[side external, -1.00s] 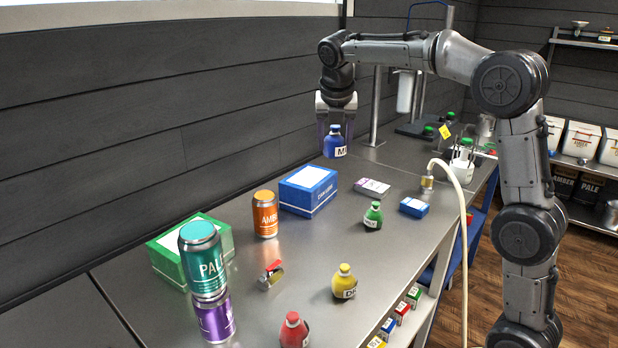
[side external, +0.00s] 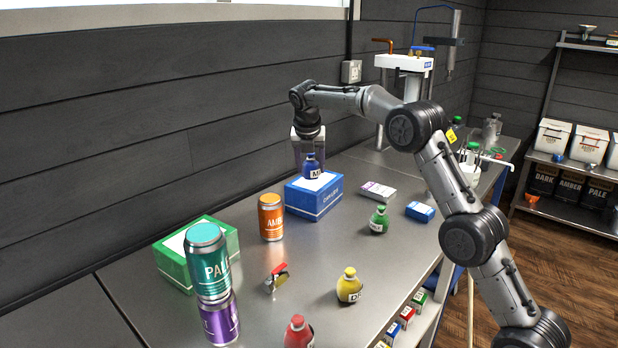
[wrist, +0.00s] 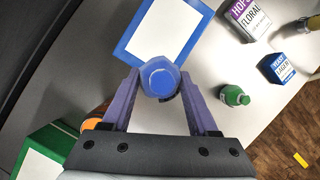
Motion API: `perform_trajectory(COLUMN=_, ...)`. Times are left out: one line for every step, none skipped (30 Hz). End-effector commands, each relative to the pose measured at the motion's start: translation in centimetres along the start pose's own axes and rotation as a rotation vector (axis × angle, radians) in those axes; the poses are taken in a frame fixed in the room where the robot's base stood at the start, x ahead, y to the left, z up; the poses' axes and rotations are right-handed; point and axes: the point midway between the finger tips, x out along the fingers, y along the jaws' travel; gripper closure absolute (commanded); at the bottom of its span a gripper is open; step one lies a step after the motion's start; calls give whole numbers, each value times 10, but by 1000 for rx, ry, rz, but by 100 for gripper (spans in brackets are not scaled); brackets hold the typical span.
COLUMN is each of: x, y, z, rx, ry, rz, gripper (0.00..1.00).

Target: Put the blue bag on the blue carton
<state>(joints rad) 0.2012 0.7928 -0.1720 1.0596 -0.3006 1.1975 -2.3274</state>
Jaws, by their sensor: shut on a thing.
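The blue bag (side external: 312,165) is held between the fingers of my gripper (side external: 309,158), upright, directly over the blue carton (side external: 314,198). In the side view its base is at or just above the carton's white top panel; I cannot tell whether it touches. In the wrist view the bag (wrist: 160,78) sits between the two purple fingers of my gripper (wrist: 158,92), over the near edge of the carton (wrist: 133,48) as seen from above. The carton is a low blue box with a white label on top.
An orange can (side external: 271,217) stands close left of the carton. A green carton (side external: 190,262), stacked teal (side external: 206,260) and purple (side external: 221,318) cans, and red (side external: 298,332), yellow (side external: 349,285) and green (side external: 379,219) bags stand around. A white-purple box (side external: 378,191) lies right.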

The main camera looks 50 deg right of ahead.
Motion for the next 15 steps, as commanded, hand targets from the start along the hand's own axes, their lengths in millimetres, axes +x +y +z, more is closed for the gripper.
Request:
perform_trajectory(x=2, y=1, z=1, rx=1, ry=-2, rz=1, gripper=96)
perform_trajectory(x=4, y=2, z=2, rx=1, ry=-2, rz=1, gripper=96)
perform_trajectory(x=5, y=3, z=2, rx=1, ry=-2, rz=1, gripper=96)
perform_trajectory(x=7, y=3, z=2, rx=1, ry=-2, rz=1, gripper=96)
perform_trajectory(x=9, y=4, z=2, rx=1, ry=-2, rz=1, gripper=96)
perform_trajectory(x=12, y=6, z=3, rx=1, ry=-1, rz=1, gripper=96)
perform_trajectory(x=15, y=6, z=2, rx=0, ry=-1, rz=0, gripper=96)
perform_trajectory(x=19, y=6, z=0, rx=0, ry=0, rz=-1, gripper=96)
perform_trajectory(x=24, y=5, z=-2, rx=0, ry=1, rz=-2, gripper=96)
perform_trajectory(x=28, y=5, z=-4, rx=-1, ry=1, rz=-2, gripper=96)
perform_trajectory(x=33, y=5, z=-6, rx=-1, ry=1, rz=-2, gripper=96)
perform_trajectory(x=37, y=6, z=-8, rx=-1, ry=1, rz=-2, gripper=96)
perform_trajectory(x=39, y=6, z=-9, rx=-1, ry=0, rz=-2, gripper=96)
perform_trajectory(x=40, y=6, z=-9, rx=0, ry=-1, rz=-1, gripper=96)
perform_trajectory(x=40, y=6, z=-9, rx=0, ry=-2, rz=1, gripper=96)
